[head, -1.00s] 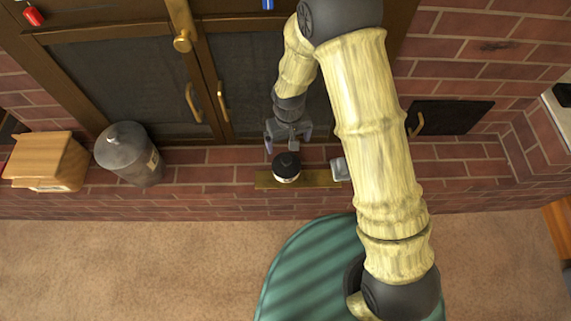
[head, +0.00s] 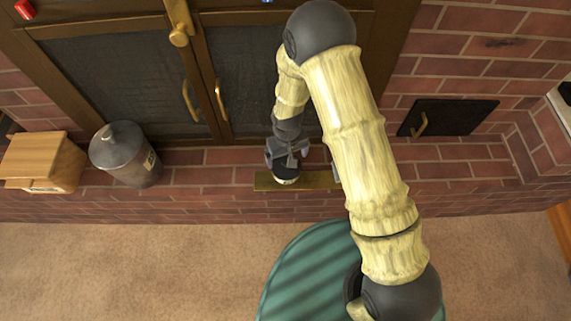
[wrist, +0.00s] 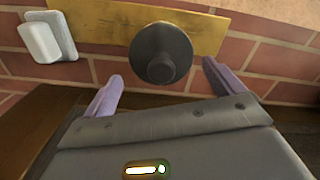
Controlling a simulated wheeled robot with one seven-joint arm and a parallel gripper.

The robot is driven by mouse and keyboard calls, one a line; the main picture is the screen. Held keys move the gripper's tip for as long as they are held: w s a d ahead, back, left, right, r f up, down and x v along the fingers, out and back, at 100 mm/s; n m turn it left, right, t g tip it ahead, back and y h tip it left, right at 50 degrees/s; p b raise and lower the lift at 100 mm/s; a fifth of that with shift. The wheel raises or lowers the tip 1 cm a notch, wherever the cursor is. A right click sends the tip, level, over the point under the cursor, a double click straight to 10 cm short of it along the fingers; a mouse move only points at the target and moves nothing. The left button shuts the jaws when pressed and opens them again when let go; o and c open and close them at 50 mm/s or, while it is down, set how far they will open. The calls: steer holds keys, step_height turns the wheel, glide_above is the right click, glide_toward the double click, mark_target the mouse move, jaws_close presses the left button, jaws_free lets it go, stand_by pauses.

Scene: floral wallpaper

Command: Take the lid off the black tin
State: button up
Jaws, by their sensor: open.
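The black tin (head: 285,181) stands on a brass plate (head: 318,180) on the brick ledge. In the head view my gripper covers most of its top, and a pale band shows below. In the wrist view its round dark lid with a knob (wrist: 161,53) is seen from above, and the lid appears to be on. My gripper (head: 287,160) is open above the tin. In the wrist view its two purple fingers (wrist: 162,73) are spread to either side of the lid's near edge, with nothing between them gripped.
A small white object (wrist: 47,38) is beside the brass plate. Dark cabinet doors with brass handles (head: 221,101) rise behind. The ledge left of the plate is clear.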

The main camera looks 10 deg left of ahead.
step_height(320, 180, down, 4)
steer(key=shift+a+f+b, duration=0.1)
steer(key=shift+b, duration=0.5)
steer(key=shift+c, duration=0.2)
steer(key=c, duration=1.1)
steer(key=shift+s, duration=0.1)
steer(key=shift+c, duration=1.1)
